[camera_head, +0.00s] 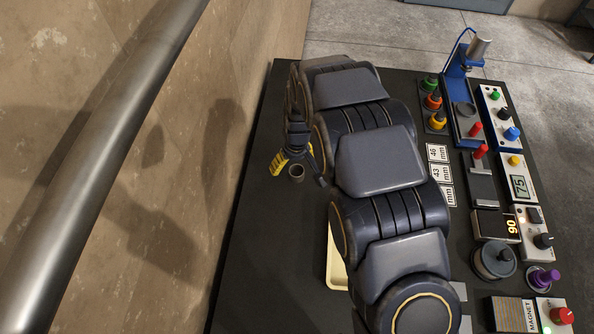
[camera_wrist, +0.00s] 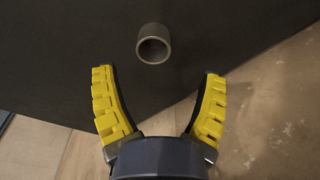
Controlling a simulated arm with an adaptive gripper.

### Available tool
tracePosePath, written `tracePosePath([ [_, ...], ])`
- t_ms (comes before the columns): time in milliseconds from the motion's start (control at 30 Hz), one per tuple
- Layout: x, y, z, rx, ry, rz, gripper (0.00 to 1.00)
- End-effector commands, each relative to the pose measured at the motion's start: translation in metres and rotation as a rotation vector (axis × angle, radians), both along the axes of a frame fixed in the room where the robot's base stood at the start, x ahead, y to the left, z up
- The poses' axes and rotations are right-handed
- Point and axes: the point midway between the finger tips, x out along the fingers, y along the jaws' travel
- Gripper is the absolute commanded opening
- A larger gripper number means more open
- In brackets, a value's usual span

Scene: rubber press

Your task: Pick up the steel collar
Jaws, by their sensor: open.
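The steel collar (camera_head: 297,172) is a short grey hollow ring standing on the dark table (camera_head: 262,240), toward its left edge. It also shows in the wrist view (camera_wrist: 153,44), ahead of the fingertips and between their lines, with its round opening visible. My gripper (camera_head: 300,168) has yellow-padded fingers and is right by the collar in the head view. In the wrist view my gripper (camera_wrist: 159,72) is open and empty, its two fingers spread wide. The collar is apart from both fingers there. My arm hides part of the table.
A cream tray (camera_head: 337,272) is partly hidden behind my arm. White cards marked 46 and 43 mm (camera_head: 438,153), coloured knobs (camera_head: 433,102), a blue press (camera_head: 457,95) and control boxes fill the right side. A wall stands left; the table's left front is clear.

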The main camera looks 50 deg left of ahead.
Motion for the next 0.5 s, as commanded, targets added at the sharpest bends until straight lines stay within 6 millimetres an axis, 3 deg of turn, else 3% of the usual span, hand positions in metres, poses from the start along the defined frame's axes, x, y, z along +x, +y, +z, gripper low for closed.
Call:
tracePosePath([
  [333, 0.008, -0.002, -0.043, -0.001, 0.001, -0.002, 0.73],
  [500, 0.008, 0.000, -0.052, 0.002, -0.001, -0.002, 0.73],
])
